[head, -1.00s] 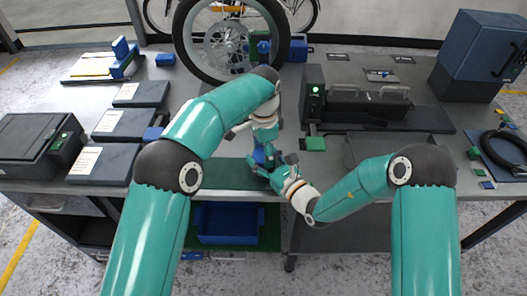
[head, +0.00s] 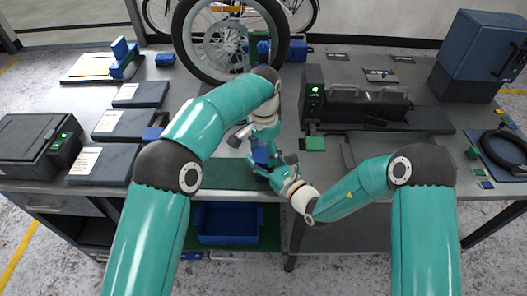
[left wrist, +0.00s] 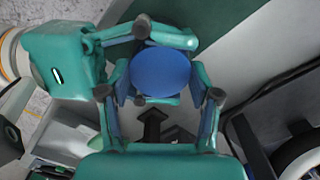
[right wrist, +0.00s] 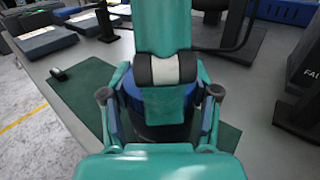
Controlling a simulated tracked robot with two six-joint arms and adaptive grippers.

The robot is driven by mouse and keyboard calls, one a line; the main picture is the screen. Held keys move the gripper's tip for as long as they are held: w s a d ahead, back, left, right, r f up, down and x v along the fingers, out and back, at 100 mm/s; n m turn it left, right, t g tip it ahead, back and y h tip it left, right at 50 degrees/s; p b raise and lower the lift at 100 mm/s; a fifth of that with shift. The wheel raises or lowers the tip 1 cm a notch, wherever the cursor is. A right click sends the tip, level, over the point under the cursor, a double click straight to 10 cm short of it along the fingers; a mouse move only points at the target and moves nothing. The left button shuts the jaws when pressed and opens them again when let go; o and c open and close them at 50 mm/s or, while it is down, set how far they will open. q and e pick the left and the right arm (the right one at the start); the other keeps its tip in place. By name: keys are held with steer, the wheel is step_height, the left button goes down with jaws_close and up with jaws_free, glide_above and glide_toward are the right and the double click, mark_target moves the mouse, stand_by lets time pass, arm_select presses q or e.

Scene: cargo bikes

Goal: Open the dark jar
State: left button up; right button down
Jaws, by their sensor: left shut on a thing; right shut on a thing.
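The dark jar (right wrist: 165,132) stands out between my right fingers in the right wrist view, and its lower part is black. Its round blue lid (left wrist: 160,72) is seen from above in the left wrist view. My left gripper (left wrist: 160,80) comes from above and is shut on the lid, a finger on either side. My right gripper (right wrist: 160,115) is shut on the jar's body below the lid. In the head view my left gripper (head: 262,152) and right gripper (head: 277,168) meet near the table's front edge and hide most of the jar. Whether the lid is loose I cannot tell.
A dark green mat (head: 225,175) lies below the grippers. A bike wheel (head: 228,45) stands behind them. Dark trays (head: 102,160) and a black case (head: 40,145) lie at left. A black machine (head: 360,105) stands at right. A blue bin (head: 228,224) sits on the shelf below.

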arm_select(q)
steer(key=shift+a, duration=0.1)
stand_by(0.3)
steer(key=o, duration=1.3)
